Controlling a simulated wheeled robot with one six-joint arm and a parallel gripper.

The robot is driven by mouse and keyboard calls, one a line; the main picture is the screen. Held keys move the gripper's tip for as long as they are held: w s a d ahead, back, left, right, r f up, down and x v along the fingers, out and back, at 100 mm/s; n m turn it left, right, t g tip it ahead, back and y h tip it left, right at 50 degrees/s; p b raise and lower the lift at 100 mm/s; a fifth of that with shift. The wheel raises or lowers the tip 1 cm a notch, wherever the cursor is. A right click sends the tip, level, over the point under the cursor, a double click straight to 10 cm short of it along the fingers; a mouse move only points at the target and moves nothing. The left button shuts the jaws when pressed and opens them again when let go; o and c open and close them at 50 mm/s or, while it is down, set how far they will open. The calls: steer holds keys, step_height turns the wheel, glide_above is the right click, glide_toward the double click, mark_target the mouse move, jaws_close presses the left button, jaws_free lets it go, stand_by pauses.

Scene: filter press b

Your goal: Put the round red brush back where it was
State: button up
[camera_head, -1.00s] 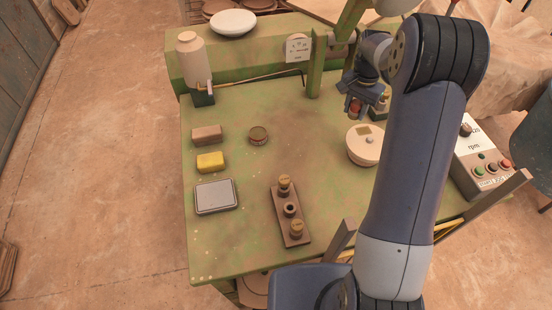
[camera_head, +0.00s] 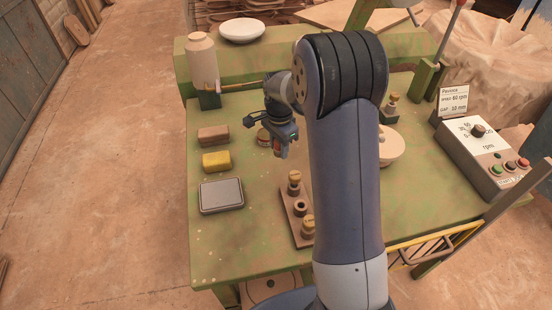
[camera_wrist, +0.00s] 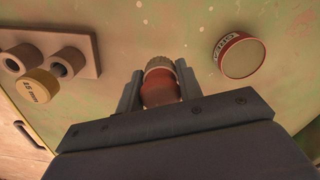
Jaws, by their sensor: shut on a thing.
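The round red brush (camera_wrist: 162,88) is between the fingers of my gripper (camera_wrist: 159,92) in the wrist view, its pale end facing away from the wrist. In the head view my gripper (camera_head: 277,150) hangs above the table and the brush shows only as a small red patch. A round tin with a red label band (camera_wrist: 240,57) lies apart from the brush, to its right in the wrist view. The tin (camera_head: 263,137) is partly hidden behind my gripper in the head view.
A brown block with posts (camera_head: 293,205) stands on the green table (camera_head: 230,240), partly behind my arm. A brown brick (camera_head: 213,136), a yellow sponge (camera_head: 216,161) and a grey flat box (camera_head: 221,195) line the left. A white round dish (camera_head: 391,146) and control box (camera_head: 485,155) are right.

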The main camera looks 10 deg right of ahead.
mark_target(279, 164)
steer(key=shift+f, duration=2.3)
steer(key=shift+f, duration=0.2)
steer(key=o, duration=0.9)
steer(key=shift+r, duration=0.2)
step_height(279, 164, up, 12)
steer(key=shift+r, duration=0.1)
